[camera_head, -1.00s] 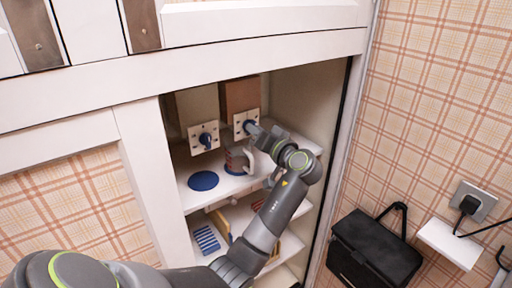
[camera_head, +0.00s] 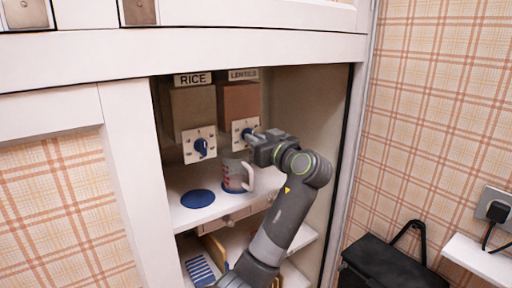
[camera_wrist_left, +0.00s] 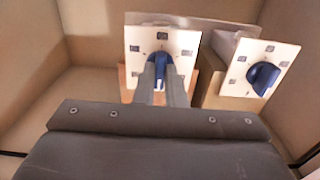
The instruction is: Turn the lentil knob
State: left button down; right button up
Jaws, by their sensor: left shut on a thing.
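The lentil dispenser (camera_head: 240,103) hangs on the right inside the cabinet, under a LENTILS label (camera_head: 243,75). Its white dial plate (camera_head: 237,130) faces out. My left gripper (camera_head: 247,134) reaches in from the right and is shut on the blue lentil knob, mostly hidden by the fingers in the head view. In the left wrist view the lentil knob (camera_wrist_left: 161,58) shows between the fingertips, in the middle of its plate (camera_wrist_left: 137,41). A mug (camera_head: 233,174) with a pale handle stands on the shelf below this dispenser. My right gripper is out of view.
The rice dispenser (camera_head: 193,108) with its blue knob (camera_head: 201,147) is close on the left. A blue disc (camera_head: 197,198) lies on the shelf (camera_head: 187,218). Cabinet walls bound the space. A black bag (camera_head: 385,265) is outside, lower right.

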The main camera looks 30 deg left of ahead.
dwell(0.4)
pick_arm(q)
jog(key=c, duration=1.5)
grip_release()
jog(key=b+v, duration=0.5)
jog(key=v, duration=1.2)
jog(key=shift+d, duration=0.2)
jog(key=shift+s, duration=0.1)
